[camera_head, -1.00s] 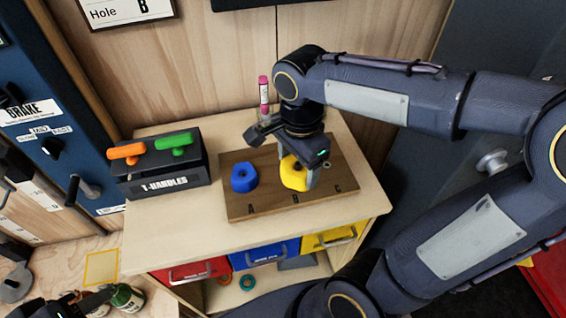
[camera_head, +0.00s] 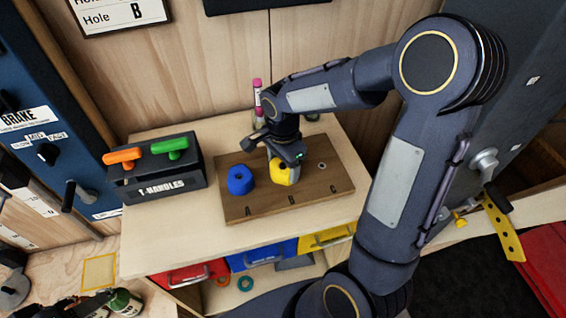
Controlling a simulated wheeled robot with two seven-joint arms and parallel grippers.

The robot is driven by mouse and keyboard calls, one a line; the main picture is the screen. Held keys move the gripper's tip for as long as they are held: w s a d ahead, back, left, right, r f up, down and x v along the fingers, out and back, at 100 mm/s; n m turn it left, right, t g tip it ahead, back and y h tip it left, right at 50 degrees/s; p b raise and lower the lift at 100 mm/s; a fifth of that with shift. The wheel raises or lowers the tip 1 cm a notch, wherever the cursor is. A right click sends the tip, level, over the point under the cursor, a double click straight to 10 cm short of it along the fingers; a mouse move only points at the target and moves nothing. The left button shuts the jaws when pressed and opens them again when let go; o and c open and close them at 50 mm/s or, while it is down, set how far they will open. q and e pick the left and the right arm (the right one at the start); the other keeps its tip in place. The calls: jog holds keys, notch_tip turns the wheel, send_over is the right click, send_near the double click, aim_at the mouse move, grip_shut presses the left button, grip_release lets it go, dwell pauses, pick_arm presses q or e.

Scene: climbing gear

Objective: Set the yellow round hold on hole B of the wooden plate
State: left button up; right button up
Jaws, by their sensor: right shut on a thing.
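The yellow round hold (camera_head: 281,175) is over the middle of the wooden plate (camera_head: 300,202), in line with the letter B. My right gripper (camera_head: 287,158) is shut on it from above. I cannot tell whether the hold touches the plate, and hole B is hidden under it. A blue hold (camera_head: 240,181) sits to the left, behind the letter A. Hole C (camera_head: 322,166) shows bare to the right. A dark shape at the bottom left edge (camera_head: 62,304) may be my left gripper; its jaws cannot be made out.
A black T-handles box (camera_head: 158,180) with an orange and a green handle stands left of the plate. A pink-topped marker (camera_head: 257,90) stands behind it. Red, blue and yellow drawers are below the top (camera_head: 170,235). The bench front is clear.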

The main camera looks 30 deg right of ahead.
aim_at(283, 169)
jog(key=shift+f, duration=0.25)
jog(key=o, duration=1.1)
jog(key=shift+r, duration=0.1)
notch_tip(283, 169, up, 12)
jog(key=s+a+n+t+y, duration=0.1)
jog(key=s+n+t, duration=0.1)
jog(key=s+n, duration=0.3)
jog(key=s+a+n+t+y, duration=0.1)
jog(key=s+n, duration=0.3)
jog(key=s, duration=0.2)
jog(key=s+a+f+n+t+y, duration=0.1)
jog(key=s+a+n+t, duration=0.1)
jog(key=s+n, duration=0.3)
jog(key=shift+s+n+t+y, duration=0.3)
jog(key=shift+s+y, duration=0.1)
jog(key=shift+s, duration=0.1)
